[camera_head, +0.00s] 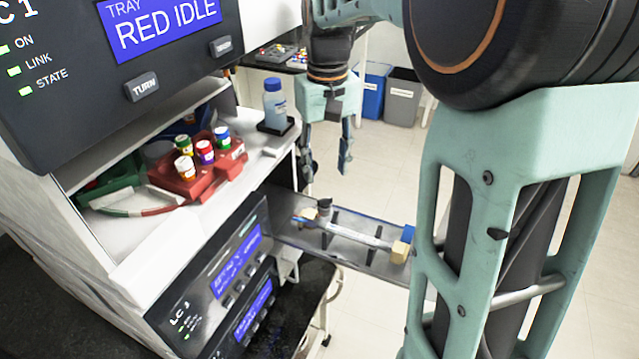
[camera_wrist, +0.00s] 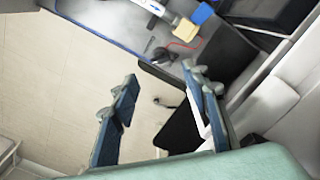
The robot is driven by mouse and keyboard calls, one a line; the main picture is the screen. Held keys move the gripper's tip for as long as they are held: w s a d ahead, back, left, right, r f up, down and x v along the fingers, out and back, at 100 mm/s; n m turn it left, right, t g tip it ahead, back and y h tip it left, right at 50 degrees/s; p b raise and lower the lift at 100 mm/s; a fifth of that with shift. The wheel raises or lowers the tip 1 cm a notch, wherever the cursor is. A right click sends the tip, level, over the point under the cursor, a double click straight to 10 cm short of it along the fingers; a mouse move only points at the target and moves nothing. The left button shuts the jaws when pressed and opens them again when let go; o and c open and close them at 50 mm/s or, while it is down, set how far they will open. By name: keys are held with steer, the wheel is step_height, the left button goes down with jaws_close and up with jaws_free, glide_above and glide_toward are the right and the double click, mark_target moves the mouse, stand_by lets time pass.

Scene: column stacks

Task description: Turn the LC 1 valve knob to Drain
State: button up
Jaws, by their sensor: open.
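The LC 1 unit (camera_head: 60,95) fills the top left of the head view, with a blue display reading "TRAY RED IDLE". A small dark upright knob-like part (camera_head: 324,207) stands on the pulled-out grey tray (camera_head: 285,232); I cannot read a Drain mark or tell its setting. A dark round part, perhaps the same knob, shows in the wrist view (camera_wrist: 161,56). My gripper (camera_head: 327,165) is open and empty, pointing down above the tray's far side, apart from the knob. Its two fingers also show in the wrist view (camera_wrist: 160,80).
The tray carries a column with a yellow block (camera_head: 399,252) at its near end. Red vial rack (camera_head: 200,175) and a blue-capped bottle (camera_head: 274,105) stand on the white shelf at left. A lower LC unit (camera_head: 215,280) sits left of the tray. Blue and grey bins (camera_head: 402,97) stand behind.

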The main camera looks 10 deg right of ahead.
mark_target(325, 199)
step_height(325, 199, down, 8)
steer(key=shift+r, duration=0.1)
steer(key=shift+c, duration=0.3)
jaws_close()
